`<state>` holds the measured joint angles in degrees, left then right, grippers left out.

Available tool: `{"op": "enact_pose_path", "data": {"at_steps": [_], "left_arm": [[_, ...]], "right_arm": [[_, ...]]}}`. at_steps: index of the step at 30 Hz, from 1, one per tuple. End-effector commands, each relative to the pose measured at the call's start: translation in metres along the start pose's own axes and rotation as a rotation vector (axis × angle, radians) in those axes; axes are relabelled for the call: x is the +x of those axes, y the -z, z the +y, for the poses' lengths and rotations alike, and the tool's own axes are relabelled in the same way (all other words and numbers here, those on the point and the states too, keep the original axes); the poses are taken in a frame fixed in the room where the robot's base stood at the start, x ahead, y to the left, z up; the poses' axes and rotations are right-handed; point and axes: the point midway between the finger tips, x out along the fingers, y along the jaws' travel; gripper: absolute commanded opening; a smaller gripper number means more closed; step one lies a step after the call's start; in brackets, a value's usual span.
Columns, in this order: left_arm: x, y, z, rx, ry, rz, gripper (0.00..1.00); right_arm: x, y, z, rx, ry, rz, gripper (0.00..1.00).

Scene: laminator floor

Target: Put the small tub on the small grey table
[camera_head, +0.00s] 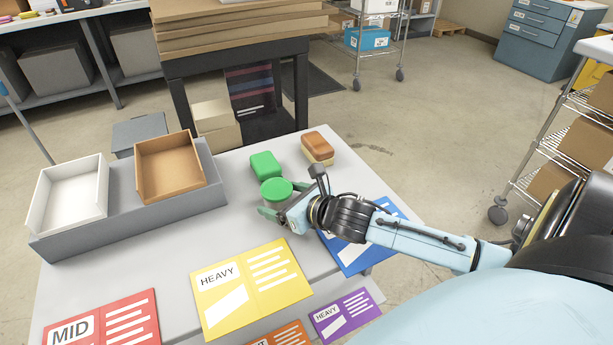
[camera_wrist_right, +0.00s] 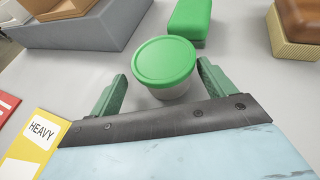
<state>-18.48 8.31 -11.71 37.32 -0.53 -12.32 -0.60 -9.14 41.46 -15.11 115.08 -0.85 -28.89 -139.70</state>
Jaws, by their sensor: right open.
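The small tub (camera_head: 276,189) is a round, clear-sided tub with a green lid. It stands upright on the large light grey table (camera_head: 150,268). In the right wrist view the tub (camera_wrist_right: 165,62) sits between the two green fingers of my right gripper (camera_wrist_right: 160,78). My right gripper (camera_head: 285,201) is open around the near side of the tub, with gaps beside it. A low grey surface (camera_head: 139,130), possibly the small grey table, shows beyond the large table on the left, partly hidden by the bins. My left gripper is out of view.
A green box (camera_head: 265,165) stands just behind the tub, and a brown-topped box (camera_head: 317,146) is behind to the right. A grey rack (camera_head: 130,230) with a white bin (camera_head: 70,192) and a cardboard bin (camera_head: 170,165) is on the left. Coloured cards lie in front.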

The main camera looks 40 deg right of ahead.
Motion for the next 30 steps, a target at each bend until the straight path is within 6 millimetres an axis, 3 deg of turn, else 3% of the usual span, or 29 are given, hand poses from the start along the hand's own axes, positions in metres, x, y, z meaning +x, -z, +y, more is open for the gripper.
{"op": "enact_pose_path", "data": {"at_steps": [7,15,20,30], "left_arm": [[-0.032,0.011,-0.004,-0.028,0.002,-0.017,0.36],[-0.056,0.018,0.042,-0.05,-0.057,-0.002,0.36],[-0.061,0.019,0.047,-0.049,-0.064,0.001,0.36],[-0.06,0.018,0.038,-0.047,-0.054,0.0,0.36]], "right_arm": [[-0.048,-0.005,0.0,0.001,0.0,0.004,0.82],[-0.084,-0.005,0.0,0.002,0.0,0.002,0.82],[-0.092,-0.005,0.0,0.001,0.0,-0.001,0.82],[-0.094,-0.004,0.0,0.001,0.0,-0.001,0.82]]}}
